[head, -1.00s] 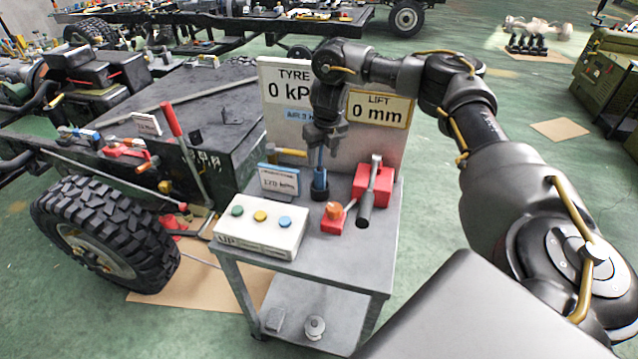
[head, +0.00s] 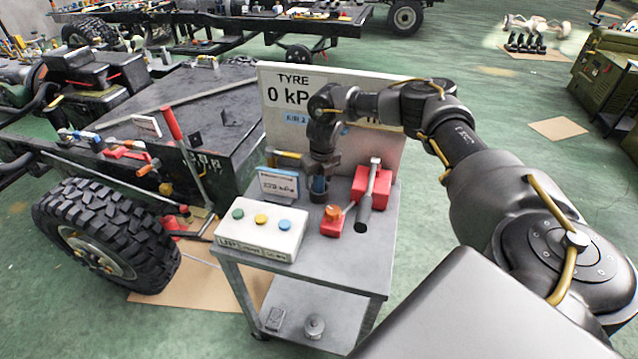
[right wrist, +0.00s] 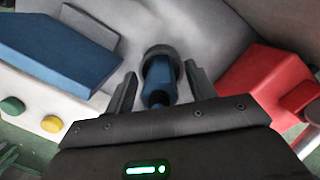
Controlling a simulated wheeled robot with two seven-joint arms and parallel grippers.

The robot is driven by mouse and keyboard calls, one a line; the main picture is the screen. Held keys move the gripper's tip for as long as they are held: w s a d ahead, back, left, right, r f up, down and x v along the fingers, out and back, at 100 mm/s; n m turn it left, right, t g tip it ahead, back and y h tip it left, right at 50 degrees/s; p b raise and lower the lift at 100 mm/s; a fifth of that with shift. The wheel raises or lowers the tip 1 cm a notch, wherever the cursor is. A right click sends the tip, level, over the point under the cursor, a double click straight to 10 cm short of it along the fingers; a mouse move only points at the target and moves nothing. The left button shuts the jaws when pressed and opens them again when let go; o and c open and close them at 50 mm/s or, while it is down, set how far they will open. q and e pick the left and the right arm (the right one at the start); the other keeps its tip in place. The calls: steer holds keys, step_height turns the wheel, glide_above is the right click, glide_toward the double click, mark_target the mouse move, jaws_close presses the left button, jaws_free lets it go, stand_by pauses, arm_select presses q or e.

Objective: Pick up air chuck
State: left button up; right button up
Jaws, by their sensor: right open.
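The air chuck (head: 318,184) is a blue upright piece standing in a dark round holder (head: 319,195) on the grey cart. My right gripper (head: 321,172) is lowered over it from above and hides its upper part. In the right wrist view the blue air chuck (right wrist: 159,82) shows between the two dark fingers of my right gripper (right wrist: 157,92). The fingers are apart, one on each side of it, with gaps visible. My left gripper is not in view.
On the cart (head: 350,262), a white button box (head: 261,228) and a small display (head: 279,185) stand left of the holder. A red block (head: 372,188) with a dark-handled tool and a small red piece (head: 332,225) stand right. A sign board (head: 392,147) rises behind.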

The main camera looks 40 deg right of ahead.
steer(key=c, duration=1.1)
steer(key=shift+c, duration=0.2)
steer(key=shift+r, duration=0.15)
